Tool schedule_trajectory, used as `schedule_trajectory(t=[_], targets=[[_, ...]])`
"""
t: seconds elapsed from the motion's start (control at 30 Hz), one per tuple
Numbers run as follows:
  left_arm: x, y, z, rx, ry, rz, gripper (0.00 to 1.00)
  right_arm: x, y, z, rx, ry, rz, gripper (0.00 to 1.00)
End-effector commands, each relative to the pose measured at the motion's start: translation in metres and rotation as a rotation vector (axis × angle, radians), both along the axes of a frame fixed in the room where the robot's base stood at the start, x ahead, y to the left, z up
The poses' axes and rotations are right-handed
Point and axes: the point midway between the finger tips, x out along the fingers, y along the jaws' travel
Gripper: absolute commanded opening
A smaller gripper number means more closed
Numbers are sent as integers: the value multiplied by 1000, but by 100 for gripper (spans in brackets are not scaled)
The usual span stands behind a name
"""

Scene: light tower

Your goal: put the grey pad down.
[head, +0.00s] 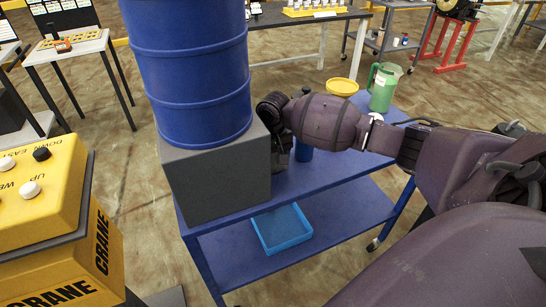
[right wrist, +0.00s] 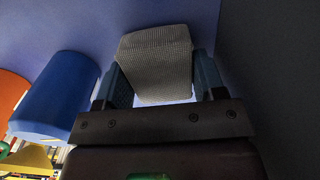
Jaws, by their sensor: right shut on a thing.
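The grey pad (right wrist: 155,62), a small block with a textured face, shows in the right wrist view. My right gripper (right wrist: 160,80) is shut on it, with one blue-grey finger on each side. Behind the pad is the blue surface of the cart; I cannot tell whether the pad touches it. In the head view my right arm reaches in from the right and its wrist (head: 277,115) is beside the large grey block (head: 215,185). The pad and fingertips are hidden there. My left gripper is not in view.
A blue drum (head: 190,70) stands on the grey block. On the blue cart (head: 330,175) are a blue cup (head: 304,152), a green jug (head: 382,88) and a yellow dish (head: 341,87). A light blue tray (head: 282,230) is on the lower shelf. A yellow crane box (head: 45,200) is at left.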

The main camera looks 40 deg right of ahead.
Motion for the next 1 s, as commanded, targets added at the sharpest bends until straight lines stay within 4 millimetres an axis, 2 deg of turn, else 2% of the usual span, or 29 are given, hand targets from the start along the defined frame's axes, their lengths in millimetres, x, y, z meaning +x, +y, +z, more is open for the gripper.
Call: schedule_trajectory(t=[0.17, 0.2, 0.27, 0.6, 0.77, 1.0], targets=[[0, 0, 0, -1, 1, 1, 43, 0, 0, -3, 0, 0, 0, 44], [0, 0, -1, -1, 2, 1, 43, 0, 0, -3, -1, 0, 0, 68], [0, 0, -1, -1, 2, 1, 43, 0, 0, -3, -1, 0, 0, 74], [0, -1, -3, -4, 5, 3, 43, 0, 0, 1, 0, 0, 0, 74], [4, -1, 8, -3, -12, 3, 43, 1, 0, 24, 0, -6, 0, 74], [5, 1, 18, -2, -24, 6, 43, 1, 0, 73, 0, -8, 0, 74]])
